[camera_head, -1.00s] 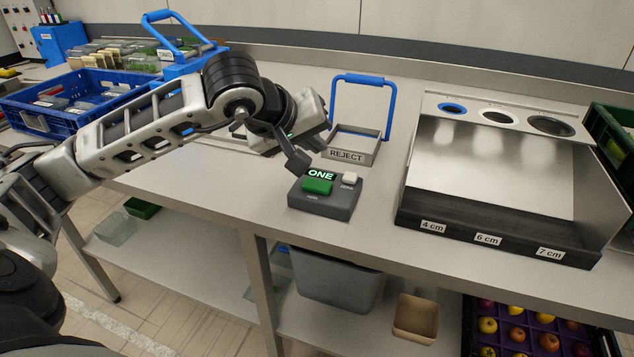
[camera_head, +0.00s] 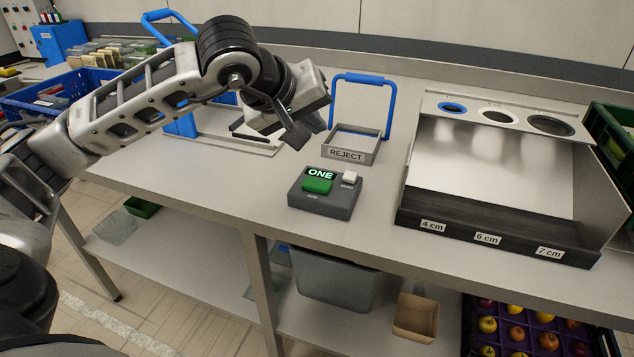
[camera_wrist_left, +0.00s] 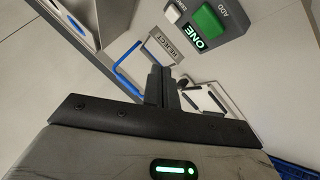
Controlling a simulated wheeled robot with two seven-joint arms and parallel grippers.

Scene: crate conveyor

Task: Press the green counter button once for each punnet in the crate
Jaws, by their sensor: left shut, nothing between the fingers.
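The counter box (camera_head: 322,205) stands on the bench with a green button (camera_head: 317,186) and a smaller white button (camera_head: 349,177). Its display reads ONE. The green button also shows in the left wrist view (camera_wrist_left: 208,21). My left gripper (camera_head: 296,136) is shut and empty. Its fingertips hang above and behind the counter box, clear of the green button. My right gripper is not in view.
A REJECT tray (camera_head: 345,155) with a blue handle stands just behind the counter box. A metal sizing chute (camera_head: 420,205) is to the right. A green crate (camera_head: 612,150) is at the right edge. The bench front around the counter is clear.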

